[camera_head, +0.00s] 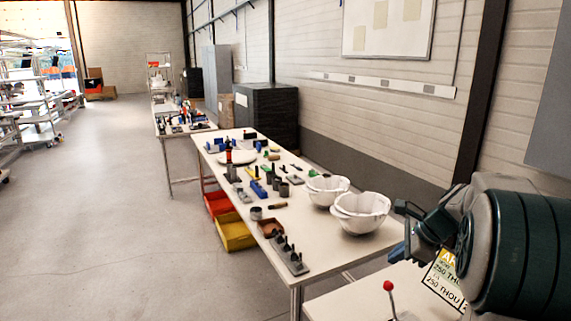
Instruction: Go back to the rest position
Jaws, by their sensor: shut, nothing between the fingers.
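Two white helmet shells stand open side up, like bowls, at the near right of the long work table (300,222). The far shell (326,190) is partly behind the near shell (361,213). My arm comes in from the right edge, large and dark green. My gripper (402,250) is at its left end, small and dark, just right of the near shell in the picture. It looks shut and holds nothing. Its fingertips are small and hard to make out.
Tools and blocks cover the long table. A yellow bin (236,236) and a red bin (218,204) sit below it. A red-knobbed stick (388,286) rises by the near table. A dark cabinet (266,114) stands behind. The floor (100,220) at left is clear.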

